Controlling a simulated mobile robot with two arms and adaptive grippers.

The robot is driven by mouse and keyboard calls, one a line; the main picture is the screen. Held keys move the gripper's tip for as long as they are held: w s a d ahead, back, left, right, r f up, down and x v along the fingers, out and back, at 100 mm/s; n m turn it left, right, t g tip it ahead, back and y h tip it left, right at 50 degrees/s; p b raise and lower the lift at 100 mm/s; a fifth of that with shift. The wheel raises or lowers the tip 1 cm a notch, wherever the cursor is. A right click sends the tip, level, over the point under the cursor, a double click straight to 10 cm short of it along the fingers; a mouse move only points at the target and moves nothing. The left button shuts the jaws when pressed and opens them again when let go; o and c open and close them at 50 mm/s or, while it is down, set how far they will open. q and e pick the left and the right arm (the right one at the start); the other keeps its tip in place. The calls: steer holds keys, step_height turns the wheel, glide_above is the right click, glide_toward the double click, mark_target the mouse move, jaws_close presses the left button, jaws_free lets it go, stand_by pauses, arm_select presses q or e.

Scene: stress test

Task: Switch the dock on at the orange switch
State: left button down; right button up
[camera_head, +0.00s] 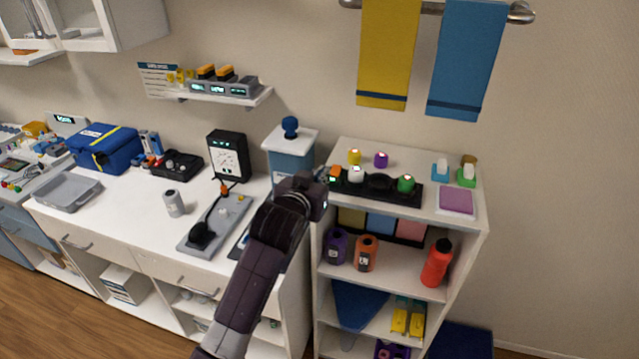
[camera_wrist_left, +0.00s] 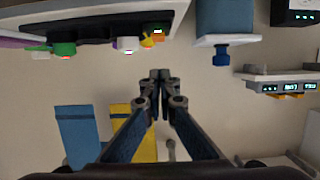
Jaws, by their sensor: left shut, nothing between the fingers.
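A long black dock (camera_head: 390,190) lies on top of the white shelf unit. At its left end is a small orange switch (camera_head: 336,172), with a white piece, a dark round recess and a green piece to its right. In the left wrist view, which is upside down, the dock (camera_wrist_left: 95,30) runs along the top, and the orange switch (camera_wrist_left: 158,28) shows a lit green face. My left gripper (camera_head: 322,176) is just left of the switch in the head view; contact cannot be told. Its fingertips (camera_wrist_left: 160,75) are together and empty. My right gripper is out of view.
A blue canister (camera_head: 290,158) with a white lid stands close behind my left gripper. A yellow piece (camera_head: 354,157) and a purple piece (camera_head: 381,160) stand behind the dock. A pink pad (camera_head: 456,201) lies to its right. Towels (camera_head: 388,50) hang above.

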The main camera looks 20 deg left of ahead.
arm_select(q)
steer(key=shift+v, duration=1.2)
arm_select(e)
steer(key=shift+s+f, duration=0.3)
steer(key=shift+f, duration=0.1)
arm_select(q)
steer(key=shift+s+f, duration=0.1)
steer(key=shift+f, duration=0.05)
